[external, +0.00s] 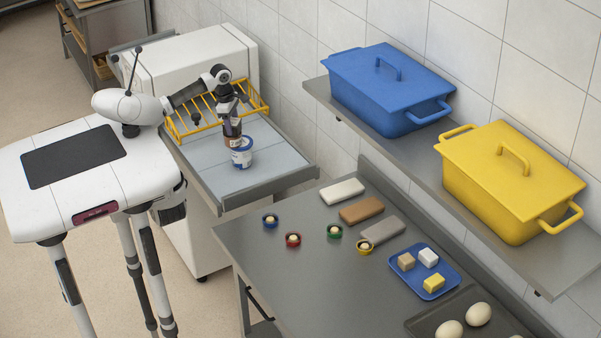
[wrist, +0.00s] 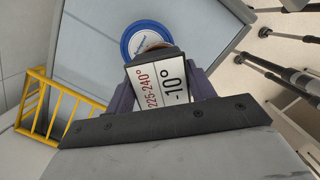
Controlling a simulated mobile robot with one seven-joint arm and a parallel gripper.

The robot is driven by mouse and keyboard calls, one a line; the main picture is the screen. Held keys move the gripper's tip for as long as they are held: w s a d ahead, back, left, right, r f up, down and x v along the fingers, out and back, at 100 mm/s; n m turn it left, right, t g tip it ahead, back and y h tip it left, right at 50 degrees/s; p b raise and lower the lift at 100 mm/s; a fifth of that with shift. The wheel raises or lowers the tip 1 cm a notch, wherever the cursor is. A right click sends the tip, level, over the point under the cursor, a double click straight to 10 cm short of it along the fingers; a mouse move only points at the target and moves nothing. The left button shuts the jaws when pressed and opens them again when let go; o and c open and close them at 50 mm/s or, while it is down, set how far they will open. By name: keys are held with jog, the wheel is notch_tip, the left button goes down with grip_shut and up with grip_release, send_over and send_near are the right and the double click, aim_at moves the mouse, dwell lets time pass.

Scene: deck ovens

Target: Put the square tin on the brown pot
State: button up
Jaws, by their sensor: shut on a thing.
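My gripper (external: 231,122) is above the grey slab in front of the white oven. It is shut on the square tin (wrist: 160,82), whose white top label reads 225-240° and -10° in the wrist view; a finger (wrist: 121,101) lies on each side. In the external view a brown body (external: 232,142) shows just under the fingers; I cannot tell whether it is the tin's side or a separate brown pot. A round white and blue pot (external: 241,157) stands on the slab close below it. Its blue-rimmed top (wrist: 146,40) is partly hidden by the tin in the wrist view.
A yellow wire rack (external: 215,108) stands behind the gripper, also at left in the wrist view (wrist: 68,93). The grey counter (external: 290,285) holds small coloured cups, bars and a blue tray (external: 418,290). Blue (external: 388,90) and yellow (external: 508,185) lidded bins occupy the shelf.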

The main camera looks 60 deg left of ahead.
jog(key=shift+f, duration=0.1)
jog(key=o, duration=1.1)
jog(key=shift+r, duration=0.3)
jog(key=shift+a+r, duration=0.1)
jog(key=shift+r, duration=0.25)
notch_tip(320, 180, up, 11)
jog(key=s+a+b, duration=0.1)
jog(key=b, duration=0.1)
jog(key=shift+s, duration=0.15)
